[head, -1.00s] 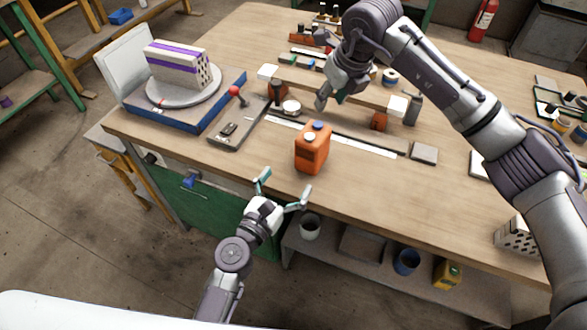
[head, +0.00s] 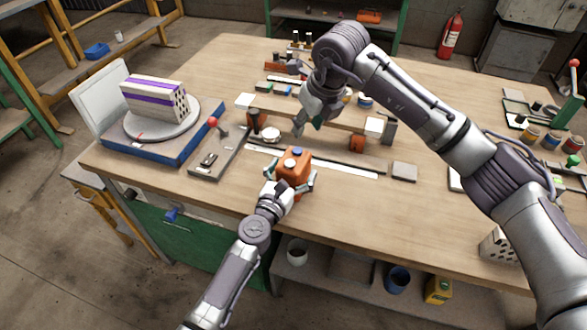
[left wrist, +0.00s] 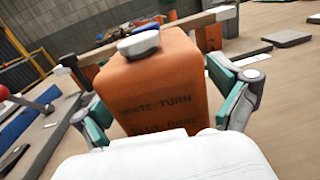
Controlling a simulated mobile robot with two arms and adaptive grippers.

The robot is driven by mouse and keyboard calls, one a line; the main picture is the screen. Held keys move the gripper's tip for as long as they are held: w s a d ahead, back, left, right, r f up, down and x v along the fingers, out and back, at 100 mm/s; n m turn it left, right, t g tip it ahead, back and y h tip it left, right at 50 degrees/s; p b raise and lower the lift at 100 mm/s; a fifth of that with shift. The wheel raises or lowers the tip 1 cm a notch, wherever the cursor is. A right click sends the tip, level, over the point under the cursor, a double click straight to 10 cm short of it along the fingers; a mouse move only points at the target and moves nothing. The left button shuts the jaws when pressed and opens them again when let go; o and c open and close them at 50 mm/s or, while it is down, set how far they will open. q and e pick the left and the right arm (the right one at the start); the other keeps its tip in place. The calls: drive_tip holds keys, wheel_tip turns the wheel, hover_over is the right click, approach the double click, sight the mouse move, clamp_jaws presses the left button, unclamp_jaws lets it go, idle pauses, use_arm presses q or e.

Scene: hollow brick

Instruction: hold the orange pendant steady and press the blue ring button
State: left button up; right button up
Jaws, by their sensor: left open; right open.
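The orange pendant (head: 295,165) stands upright on the workbench near its front edge. On its top are a blue button (head: 297,151) and a white one. In the left wrist view the pendant (left wrist: 160,85) fills the middle, with dark lettering on its near face; the white top (left wrist: 138,46) sits in front of the blue one (left wrist: 146,28). My left gripper (head: 294,184) is open, its fingers on either side of the pendant. A gap shows beside the left finger in the wrist view. My right gripper (head: 306,130) is open, behind the pendant near the wooden rail.
A wooden rail (head: 290,112) with white end blocks lies behind the pendant. A grey lever box (head: 215,155) with a red knob and a turntable with a striped brick (head: 155,98) stand to the left. The bench right of the pendant is mostly clear.

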sight(300, 151)
use_arm(q)
drive_tip(key=c, duration=1.5)
drive_tip(key=shift+c, duration=0.2)
use_arm(e)
clamp_jaws()
idle(0.3)
drive_tip(key=shift+w+a+f+m+t+y, duration=0.3)
drive_tip(key=shift+w+f+m+t+y, duration=0.35)
drive_tip(key=shift+f+m, duration=0.5)
drive_tip(key=shift+w+a+f+m+t+y, duration=0.3)
drive_tip(key=shift+f+m+y, duration=0.6)
drive_tip(key=shift+f, duration=0.5)
drive_tip(key=shift+w+a+f+m+t+y, duration=0.25)
drive_tip(key=shift+w+f+m+t+y, duration=0.3)
drive_tip(key=shift+f+m+y, duration=0.55)
